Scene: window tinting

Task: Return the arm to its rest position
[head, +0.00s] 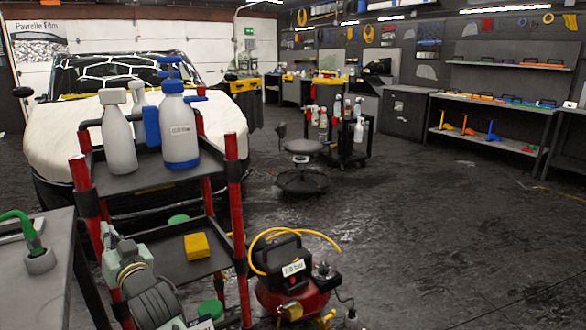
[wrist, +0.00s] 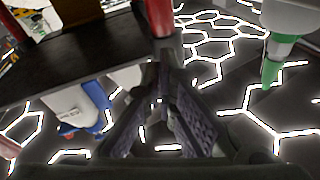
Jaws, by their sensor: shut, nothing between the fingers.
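My gripper (wrist: 163,88) shows in the wrist view with its two dark fingers drawn together and nothing between them. It points upward, with the ceiling's bright hexagon lights behind it. In the head view my arm rises at the lower left, and my gripper (head: 112,242) is in front of the cart, by its lower shelf. A dark cart shelf (wrist: 80,55) and a red post (wrist: 155,16) are close to the fingers in the wrist view. I cannot tell whether they touch.
The red-posted cart (head: 236,190) carries a white spray bottle (head: 118,140), a blue-and-white bottle (head: 179,130) and a yellow block (head: 197,245). A bench (head: 62,290) stands left, a red compressor (head: 290,290) right. A white car (head: 60,140) is behind. Floor at right is clear.

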